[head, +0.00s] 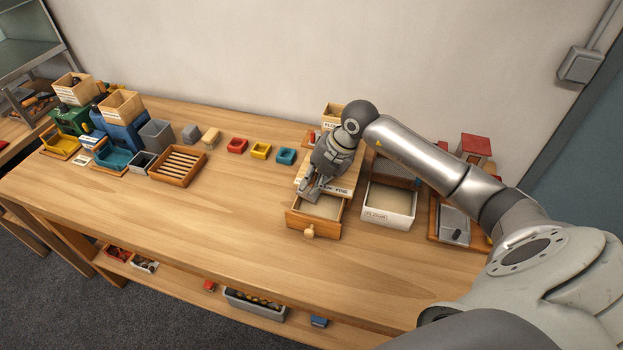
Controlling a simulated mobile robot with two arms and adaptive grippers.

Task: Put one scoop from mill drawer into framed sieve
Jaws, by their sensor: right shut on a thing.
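The mill drawer (329,231) is a wooden drawer with a round knob, pulled out at the front of the mill (345,184), with pale meal inside. My right gripper (309,192) is over the drawer's back left part, pointing down. It is shut on what seems to be a small grey scoop, mostly hidden by the fingers. A wood-framed unit with a grey metal part (454,225) stands at the far right, partly behind my arm; I cannot tell if it is the framed sieve. My left gripper is out of view.
A white bin marked FLOUR (388,216) stands just right of the drawer. A slatted wooden tray (178,165) lies farther left. The table's front is clear.

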